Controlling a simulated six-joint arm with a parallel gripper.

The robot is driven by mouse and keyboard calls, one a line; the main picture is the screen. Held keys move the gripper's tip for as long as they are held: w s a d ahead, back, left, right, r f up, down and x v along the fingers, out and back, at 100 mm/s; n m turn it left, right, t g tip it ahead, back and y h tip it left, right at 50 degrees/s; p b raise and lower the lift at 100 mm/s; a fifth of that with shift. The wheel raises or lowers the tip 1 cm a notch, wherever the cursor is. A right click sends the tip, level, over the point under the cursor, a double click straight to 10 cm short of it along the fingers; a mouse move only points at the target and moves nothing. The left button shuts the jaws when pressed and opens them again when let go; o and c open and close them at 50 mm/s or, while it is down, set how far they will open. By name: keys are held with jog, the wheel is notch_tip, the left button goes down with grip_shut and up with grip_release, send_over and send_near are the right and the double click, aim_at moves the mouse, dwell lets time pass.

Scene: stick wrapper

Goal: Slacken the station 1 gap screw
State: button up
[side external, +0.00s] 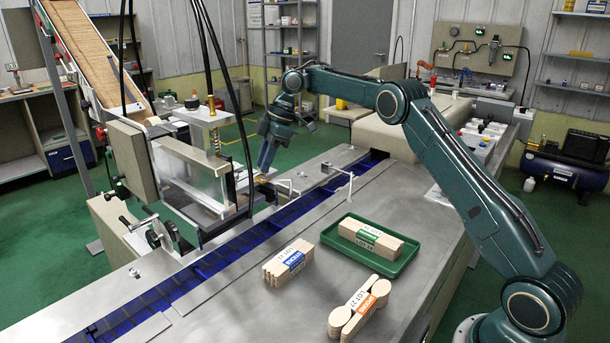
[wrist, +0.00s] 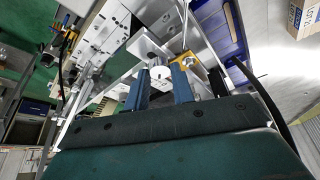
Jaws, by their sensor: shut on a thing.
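In the wrist view a pale round screw head (wrist: 160,73) with small dark marks sits between the two blue fingers of my gripper (wrist: 159,85). I take it for the station 1 gap screw; no station label is readable. The fingers are shut on it, one on each side. It is set among white metal blocks, with a yellow part (wrist: 188,60) just to its right. In the side view my gripper (side external: 263,172) points down beside the clear-fronted frame (side external: 190,175), at the far edge of the blue channel. The screw is too small to make out there.
The blue channel (side external: 225,233) runs diagonally across the steel bench. A thin bracket (side external: 341,180) stands over it near my gripper. Stick bundles (side external: 289,262) (side external: 359,308) lie in front, another (side external: 372,236) in a green tray (side external: 400,266). Black hoses hang above the frame.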

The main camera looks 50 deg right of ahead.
jog(key=shift+r, duration=0.1)
jog(key=o, duration=1)
jog(key=shift+s+a+m+t, duration=0.1)
jog(key=shift+m+t, duration=0.3)
jog(key=shift+m, duration=0.5)
